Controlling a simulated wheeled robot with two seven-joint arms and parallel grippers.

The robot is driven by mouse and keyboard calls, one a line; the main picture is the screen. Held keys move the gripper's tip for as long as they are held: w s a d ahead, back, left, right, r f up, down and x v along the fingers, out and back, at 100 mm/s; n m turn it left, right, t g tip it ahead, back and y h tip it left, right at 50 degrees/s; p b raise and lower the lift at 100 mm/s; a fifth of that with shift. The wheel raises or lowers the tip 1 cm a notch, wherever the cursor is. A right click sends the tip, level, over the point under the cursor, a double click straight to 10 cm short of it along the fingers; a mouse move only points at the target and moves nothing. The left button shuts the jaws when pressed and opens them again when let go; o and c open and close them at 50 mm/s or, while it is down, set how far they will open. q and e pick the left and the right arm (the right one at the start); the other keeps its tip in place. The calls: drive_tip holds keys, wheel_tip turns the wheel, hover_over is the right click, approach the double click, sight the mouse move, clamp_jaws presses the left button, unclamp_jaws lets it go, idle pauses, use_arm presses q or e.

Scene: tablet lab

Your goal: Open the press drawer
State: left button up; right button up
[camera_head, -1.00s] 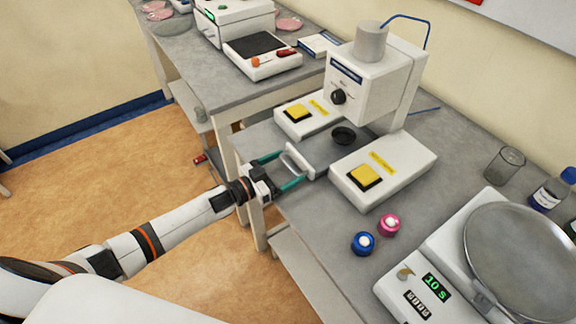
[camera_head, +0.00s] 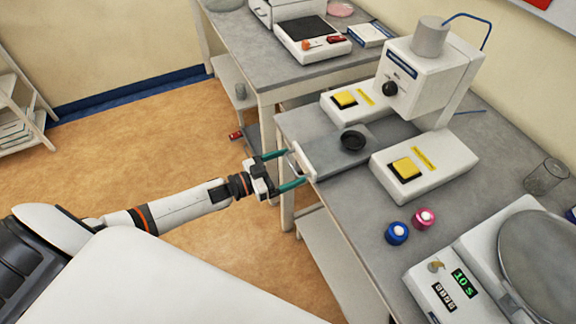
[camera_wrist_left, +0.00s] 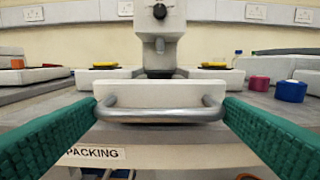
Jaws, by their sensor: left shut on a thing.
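The press (camera_head: 425,75) is white with a black knob, and stands on the grey table between two white button boxes. Its drawer (camera_head: 330,155) is a grey tray carrying a black cup (camera_head: 352,140); it is pulled out toward me, the cup clear of the press head. The drawer's white front (camera_wrist_left: 160,93) is at the table edge. My left gripper (camera_head: 294,168) is shut on the drawer's grey bar handle (camera_wrist_left: 160,114), with one green finger at each end of the bar. My right gripper is not in view.
Yellow buttons sit on the left box (camera_head: 335,112) and right box (camera_head: 440,165). A blue jar (camera_head: 396,234) and a pink jar (camera_head: 423,218) stand nearby. The floor left of the table is clear around my left arm.

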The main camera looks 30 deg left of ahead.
use_arm(q)
drive_tip(key=o, duration=1.1)
drive_tip(key=shift+d, duration=0.2)
drive_tip(key=b+v, duration=0.2)
drive_tip(key=v, duration=1)
